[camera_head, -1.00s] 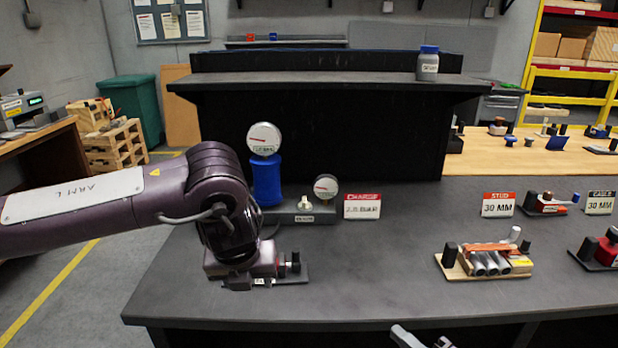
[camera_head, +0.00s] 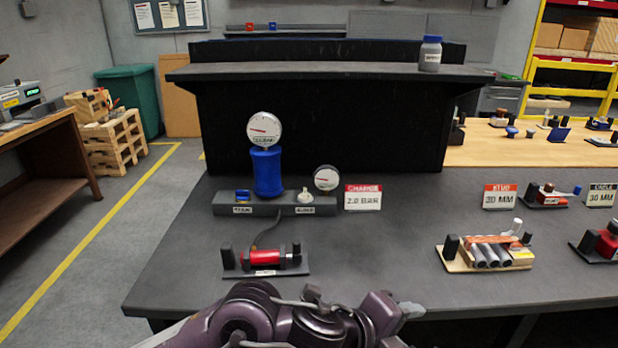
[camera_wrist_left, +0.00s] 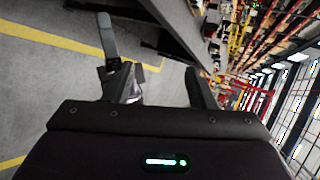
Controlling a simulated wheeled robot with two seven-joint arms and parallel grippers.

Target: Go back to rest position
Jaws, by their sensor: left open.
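My left arm is folded low along the front edge of the bench in the head view. Its gripper (camera_head: 408,312) points right and only partly shows there. In the left wrist view the two fingers of my left gripper (camera_wrist_left: 150,66) stand apart with nothing held between them. The red valve actuator (camera_head: 268,259) lies on its dark base plate on the bench, clear of the gripper. Behind it are a blue cylinder (camera_head: 267,172) with a round gauge on top and a grey valve block (camera_head: 273,209). My right gripper cannot be made out.
A "2.0 BAR" sign (camera_head: 363,198) stands beside a small gauge (camera_head: 326,178). A tan rack with grey tubes (camera_head: 487,253) sits on the right of the bench. A bottle (camera_head: 430,54) stands on the shelf. The bench middle is clear.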

